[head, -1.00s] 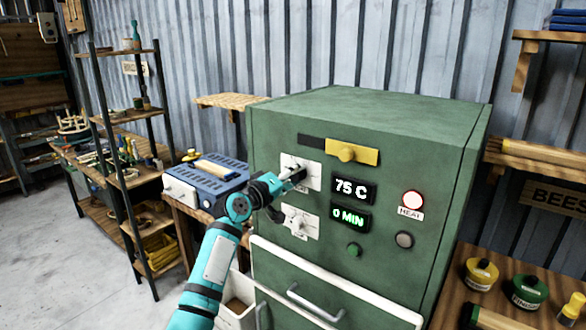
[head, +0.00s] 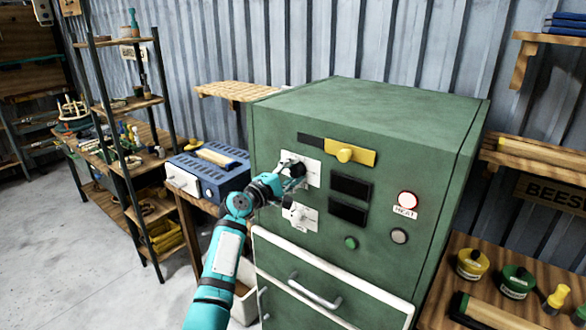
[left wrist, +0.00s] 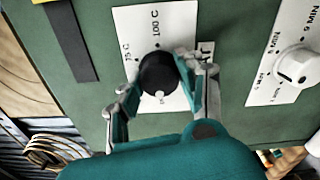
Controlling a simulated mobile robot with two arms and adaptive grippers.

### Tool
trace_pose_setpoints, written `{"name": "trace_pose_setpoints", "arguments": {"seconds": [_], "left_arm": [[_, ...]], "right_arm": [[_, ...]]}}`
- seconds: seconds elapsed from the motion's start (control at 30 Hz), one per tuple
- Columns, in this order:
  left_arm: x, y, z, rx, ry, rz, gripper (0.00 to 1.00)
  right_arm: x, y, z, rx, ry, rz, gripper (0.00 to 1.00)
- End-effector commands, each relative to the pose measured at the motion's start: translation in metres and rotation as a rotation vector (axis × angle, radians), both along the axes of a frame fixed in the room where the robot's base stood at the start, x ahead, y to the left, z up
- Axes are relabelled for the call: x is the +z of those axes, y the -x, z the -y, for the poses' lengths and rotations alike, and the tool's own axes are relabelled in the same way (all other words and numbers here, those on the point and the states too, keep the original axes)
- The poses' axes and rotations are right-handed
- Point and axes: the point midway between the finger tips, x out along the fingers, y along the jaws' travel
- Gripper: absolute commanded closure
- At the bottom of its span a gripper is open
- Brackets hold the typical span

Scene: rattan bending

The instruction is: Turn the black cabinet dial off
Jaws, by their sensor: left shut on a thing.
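The green cabinet (head: 375,115) stands in the middle of the head view. Its black dial (left wrist: 158,72) sits on a white plate marked 75 C and 100 C, seen in the left wrist view. A small white mark shows on the dial's lower edge. My left gripper (head: 293,170) is shut on this dial, one finger on each side. In the head view the gripper mostly hides the dial. The two cabinet displays (head: 350,187) are dark. My right gripper is not in view.
A second, white dial (left wrist: 294,66) sits on its own plate close by. A yellow slide (head: 346,154), a HEAT lamp (head: 408,199) and a green button (head: 351,243) are on the cabinet front. A blue box (head: 215,178) stands left of the cabinet.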

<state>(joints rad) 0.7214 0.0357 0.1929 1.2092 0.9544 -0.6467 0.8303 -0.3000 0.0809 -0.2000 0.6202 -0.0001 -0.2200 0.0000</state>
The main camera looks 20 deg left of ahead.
Motion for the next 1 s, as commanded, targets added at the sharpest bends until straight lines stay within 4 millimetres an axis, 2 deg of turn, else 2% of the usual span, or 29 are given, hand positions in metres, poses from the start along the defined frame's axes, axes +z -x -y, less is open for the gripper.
{"name": "trace_pose_setpoints", "arguments": {"seconds": [0.67,0.7,0.87,1.0], "left_arm": [[-0.0015,0.0001,0.0003,0.0,0.056,-0.022,0.95],[-0.0015,0.0001,0.0003,0.0,0.056,-0.022,0.59],[-0.0012,0.0001,0.0002,0.0,0.055,-0.021,0.4],[-0.0008,0.0001,0.0002,0.0,0.054,-0.021,0.4]], "right_arm": [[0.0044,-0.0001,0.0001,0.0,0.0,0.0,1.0],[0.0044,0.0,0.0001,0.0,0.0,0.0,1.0],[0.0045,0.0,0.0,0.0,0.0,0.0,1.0],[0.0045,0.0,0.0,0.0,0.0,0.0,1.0]]}}
